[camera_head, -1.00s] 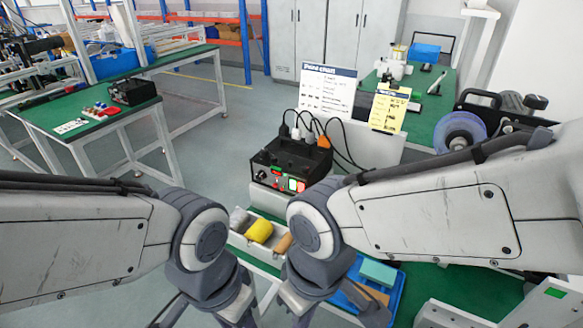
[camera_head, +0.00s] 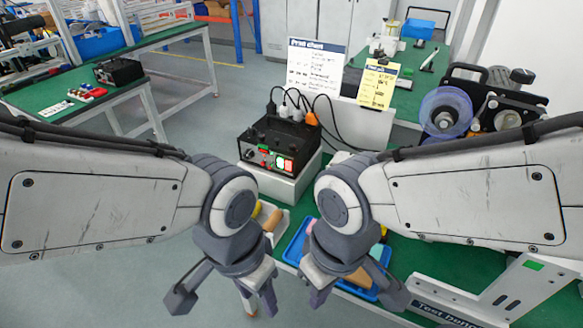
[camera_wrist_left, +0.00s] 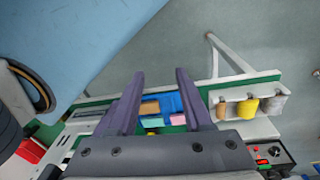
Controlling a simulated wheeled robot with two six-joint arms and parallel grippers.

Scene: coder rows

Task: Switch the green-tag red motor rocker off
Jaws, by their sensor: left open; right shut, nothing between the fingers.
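A black control box (camera_head: 278,140) stands on a pale block beyond my arms in the head view. Its front panel carries small red and green parts (camera_head: 282,162); which one is the green-tag red rocker, and its position, are too small to tell. The box's panel also shows at the lower right of the left wrist view (camera_wrist_left: 272,156). My left gripper (camera_head: 224,297) is open and hangs below and in front of the box, apart from it; its two empty fingers show in the left wrist view (camera_wrist_left: 158,85). My right gripper (camera_head: 320,294) is shut and empty, low beside the left.
A grey bin row (camera_wrist_left: 250,98) with yellow and brown pieces and a blue tray (camera_head: 296,246) lie near the grippers. Cables rise behind the box near a white sign (camera_head: 316,66) and a yellow sign (camera_head: 378,84). A reel machine (camera_head: 490,105) stands at right.

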